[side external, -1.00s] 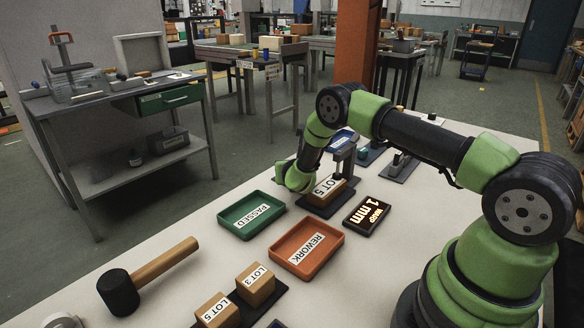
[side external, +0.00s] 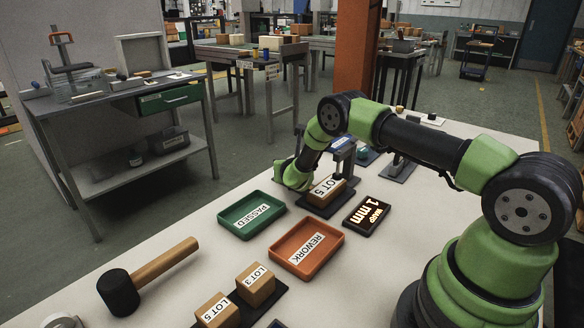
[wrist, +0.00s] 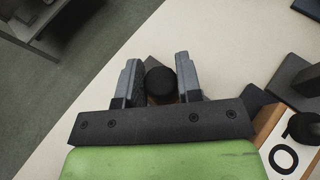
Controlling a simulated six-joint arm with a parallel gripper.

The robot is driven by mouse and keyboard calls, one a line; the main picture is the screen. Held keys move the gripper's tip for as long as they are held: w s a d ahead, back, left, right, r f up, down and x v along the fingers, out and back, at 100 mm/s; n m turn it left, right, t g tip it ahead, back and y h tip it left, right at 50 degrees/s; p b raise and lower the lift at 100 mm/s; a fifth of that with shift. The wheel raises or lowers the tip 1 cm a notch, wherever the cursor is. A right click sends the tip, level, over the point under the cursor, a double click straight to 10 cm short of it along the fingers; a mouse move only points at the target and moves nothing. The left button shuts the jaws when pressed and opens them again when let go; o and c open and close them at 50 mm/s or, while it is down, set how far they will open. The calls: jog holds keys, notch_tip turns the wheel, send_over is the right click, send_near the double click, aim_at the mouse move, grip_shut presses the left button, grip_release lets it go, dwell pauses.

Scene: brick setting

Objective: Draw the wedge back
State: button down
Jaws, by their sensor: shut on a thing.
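My gripper (wrist: 159,82) is shut on a round black knob (wrist: 160,81), which I take to be the handle of the wedge. A dark grey piece shows just beyond the knob, but I cannot tell how far the wedge reaches. The block lies on a dark fixture (side external: 318,208) with a grey upright. It also shows at the right of the wrist view (wrist: 292,145).
A display (side external: 367,215) reads "WARP 1 mm". A green PASSED tray (side external: 231,215) and an orange REWORK tray (side external: 293,268) stand nearer. A mallet (side external: 145,277) and two labelled blocks (side external: 255,285) lie at the front. Bare tabletop lies between the mallet and the trays.

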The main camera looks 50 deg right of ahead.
jog(key=shift+w, duration=1.25)
jog(key=c, duration=0.8)
grip_release()
jog(key=shift+v, duration=5.05)
